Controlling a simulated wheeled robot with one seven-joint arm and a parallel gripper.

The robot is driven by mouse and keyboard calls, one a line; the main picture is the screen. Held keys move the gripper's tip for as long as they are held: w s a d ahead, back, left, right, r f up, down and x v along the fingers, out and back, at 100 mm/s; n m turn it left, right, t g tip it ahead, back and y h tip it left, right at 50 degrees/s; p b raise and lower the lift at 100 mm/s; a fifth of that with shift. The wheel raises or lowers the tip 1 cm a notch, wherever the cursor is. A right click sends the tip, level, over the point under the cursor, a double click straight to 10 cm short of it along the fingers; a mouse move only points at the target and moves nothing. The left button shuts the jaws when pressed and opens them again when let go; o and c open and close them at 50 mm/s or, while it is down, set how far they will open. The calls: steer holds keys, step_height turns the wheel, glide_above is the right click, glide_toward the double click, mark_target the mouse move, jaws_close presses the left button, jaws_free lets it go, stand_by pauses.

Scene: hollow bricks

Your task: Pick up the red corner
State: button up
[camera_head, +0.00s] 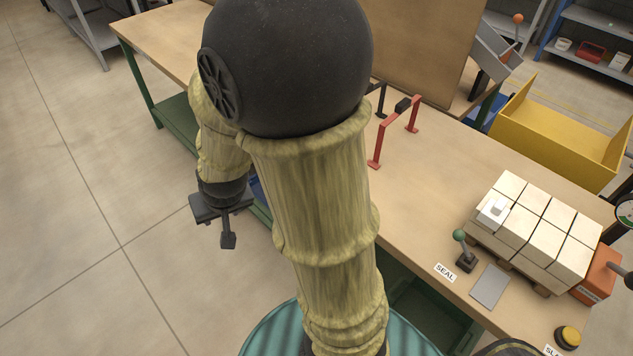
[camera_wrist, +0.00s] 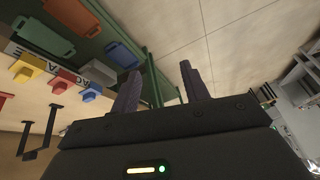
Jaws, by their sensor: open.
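A small red piece (camera_wrist: 5,99) shows at the left edge of the wrist view, cut off by the frame, beside a yellow piece (camera_wrist: 27,70) on the wooden table. I cannot tell its full shape or whether it is the red corner. In the head view my arm hides that part of the table; a red upright frame (camera_head: 376,145) stands on the table right of my arm. My gripper (camera_head: 222,226) hangs beside the table's left edge, over the floor. In the wrist view my gripper (camera_wrist: 158,78) is open, with nothing between its fingers.
White blocks (camera_head: 540,225), a green-knobbed lever (camera_head: 461,238) and a yellow bin (camera_head: 550,140) are at right. Floor left is clear.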

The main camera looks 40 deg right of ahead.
steer(key=w+d+f+m+t+h+b, duration=0.3)
steer(key=w+d+f+m+h+b, duration=0.4)
steer(key=w+f, duration=0.4)
steer(key=s+d+f+m+g+h+b, duration=0.3)
steer(key=s+d+m+g+h, duration=0.3)
steer(key=h, duration=0.5)
steer(key=shift+s+m+g+b, duration=0.3)
steer(key=shift+m+b, duration=0.35)
steer(key=shift+m, duration=0.35)
steer(key=shift+w+d, duration=0.1)
steer(key=shift+d, duration=0.15)
steer(key=d, duration=1.2)
steer(key=shift+w, duration=0.45)
